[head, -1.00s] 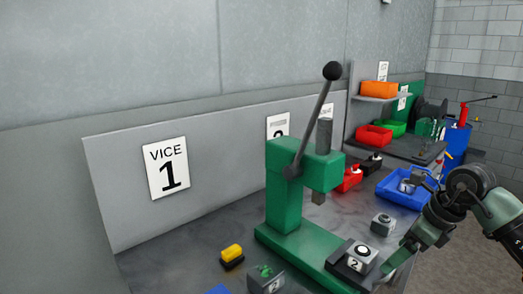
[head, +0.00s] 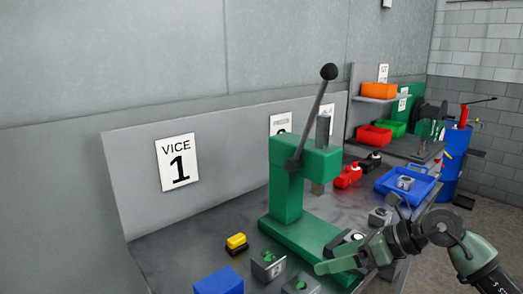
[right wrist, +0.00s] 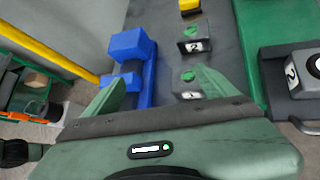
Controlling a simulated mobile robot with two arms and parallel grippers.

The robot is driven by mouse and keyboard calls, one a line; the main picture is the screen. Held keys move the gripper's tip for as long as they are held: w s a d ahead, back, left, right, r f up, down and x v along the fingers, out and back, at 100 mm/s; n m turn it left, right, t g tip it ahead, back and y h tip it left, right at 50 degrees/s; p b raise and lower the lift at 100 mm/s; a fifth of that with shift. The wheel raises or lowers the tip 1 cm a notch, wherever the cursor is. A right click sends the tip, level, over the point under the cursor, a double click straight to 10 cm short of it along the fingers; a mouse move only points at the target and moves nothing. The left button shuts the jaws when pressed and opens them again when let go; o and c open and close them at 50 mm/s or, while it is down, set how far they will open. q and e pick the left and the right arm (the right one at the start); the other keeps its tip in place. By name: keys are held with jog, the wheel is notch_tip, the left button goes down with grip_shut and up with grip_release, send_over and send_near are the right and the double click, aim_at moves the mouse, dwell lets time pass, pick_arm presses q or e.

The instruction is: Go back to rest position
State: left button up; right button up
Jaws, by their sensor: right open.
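My right gripper (head: 325,265) reaches in from the right in the head view, over the front of the green press's base. Its fingers are apart with nothing between them in the right wrist view (right wrist: 158,88). It hides part of the press base and of the numbered block on it. My left gripper is not in view.
The green lever press (head: 287,185) stands on the grey bench (head: 195,235), its handle up. Near my gripper are a blue vice (right wrist: 130,60), small numbered blocks (head: 268,265) and a yellow-black piece (head: 236,243). A blue tray (head: 410,190) lies further right.

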jog(key=s+a+r+m+t+y, duration=0.3)
jog(key=a+r+m+t+y, duration=0.3)
jog(key=a+r+m+y, duration=0.3)
jog(key=w+d+f+m+t+h, duration=0.25)
jog(key=d+m+t+h, duration=0.75)
jog(key=m, duration=0.8)
jog(key=s+d+f+m+g+h, duration=0.3)
jog(key=f+m+h, duration=0.25)
jog(key=f, duration=0.25)
jog(key=s+d+f+m+g+h, duration=0.2)
jog(key=s+d+f+m+h, duration=0.25)
jog(key=f, duration=0.45)
jog(key=s+a+f+m+g+y, duration=0.1)
jog(key=s+a+f+m+g, duration=0.15)
jog(key=s+f+g, duration=0.7)
jog(key=s+a+f+m+g+y, duration=0.15)
jog(key=s+f+m+g, duration=0.35)
jog(key=s, duration=0.9)
notch_tip(320, 180, down, 26)
jog(key=f+n+t, duration=0.1)
jog(key=n, duration=0.1)
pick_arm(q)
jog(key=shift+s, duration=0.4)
pick_arm(e)
jog(key=s+d+f+h, duration=0.1)
jog(key=s+d+f, duration=0.1)
jog(key=s+f, duration=1.4)
jog(key=shift+s+d+g, duration=0.15)
jog(key=shift+s+g, duration=0.3)
jog(key=shift+s, duration=0.35)
